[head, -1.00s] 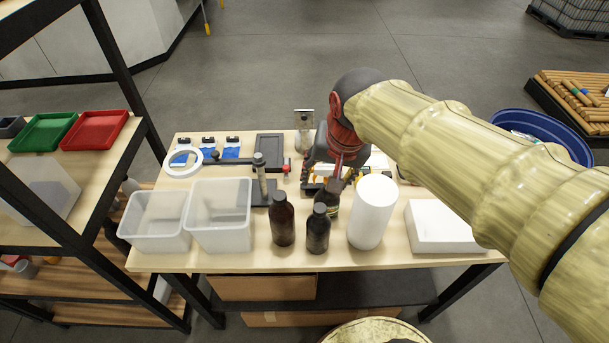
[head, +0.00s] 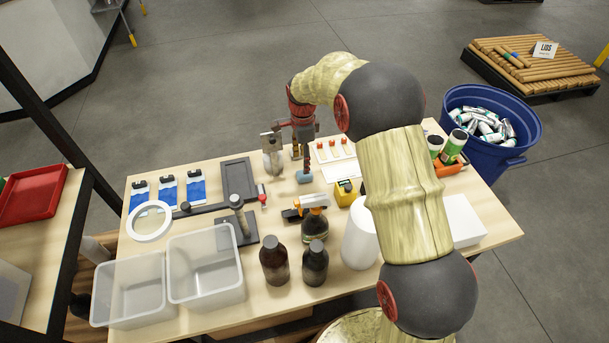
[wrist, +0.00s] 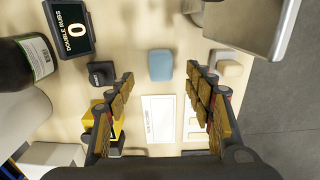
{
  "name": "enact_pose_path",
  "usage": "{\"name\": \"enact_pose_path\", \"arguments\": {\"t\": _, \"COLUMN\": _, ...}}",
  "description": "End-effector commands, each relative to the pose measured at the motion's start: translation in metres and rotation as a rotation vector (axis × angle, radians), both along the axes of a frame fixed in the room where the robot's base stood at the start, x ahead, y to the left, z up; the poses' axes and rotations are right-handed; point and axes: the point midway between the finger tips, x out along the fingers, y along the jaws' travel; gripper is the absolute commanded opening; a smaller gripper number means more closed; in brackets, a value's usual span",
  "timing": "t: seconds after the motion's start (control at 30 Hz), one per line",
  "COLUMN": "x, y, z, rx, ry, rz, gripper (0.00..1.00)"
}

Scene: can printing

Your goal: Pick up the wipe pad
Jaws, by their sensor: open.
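The wipe pad appears to be the light blue rounded block (wrist: 160,65) lying on the table in the wrist view. It also shows in the head view (head: 304,177), near the table's far side. My gripper (wrist: 160,84) is open, with its two ridged fingers on either side of the picture. The pad lies between and slightly beyond the fingertips, and nothing is held. In the head view my gripper (head: 298,155) points down just above and behind the pad. I cannot tell its exact height over the table.
A "DOUBLE RUBS" counter (wrist: 70,24) and dark bottle (wrist: 27,66) stand left in the wrist view. A metal part (wrist: 244,22) is upper right. A yellow block (head: 345,193), white card (head: 335,150) and clear bins (head: 205,265) share the table.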

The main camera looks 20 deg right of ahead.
Motion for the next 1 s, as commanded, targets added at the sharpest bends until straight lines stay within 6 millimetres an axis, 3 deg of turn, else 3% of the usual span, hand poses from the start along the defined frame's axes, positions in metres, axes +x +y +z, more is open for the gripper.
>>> {"name": "enact_pose_path", "arguments": {"t": 0.37, "x": 0.001, "y": -0.002, "z": -0.034, "rx": 0.000, "ry": 0.003, "rz": -0.006, "gripper": 0.53}}
{"name": "enact_pose_path", "arguments": {"t": 0.67, "x": 0.002, "y": -0.006, "z": -0.074, "rx": 0.000, "ry": 0.003, "rz": -0.006, "gripper": 0.53}}
{"name": "enact_pose_path", "arguments": {"t": 0.93, "x": 0.003, "y": -0.006, "z": -0.078, "rx": 0.000, "ry": 0.001, "rz": -0.005, "gripper": 0.53}}
{"name": "enact_pose_path", "arguments": {"t": 1.0, "x": 0.002, "y": -0.006, "z": -0.078, "rx": 0.000, "ry": 0.001, "rz": -0.005, "gripper": 0.49}}
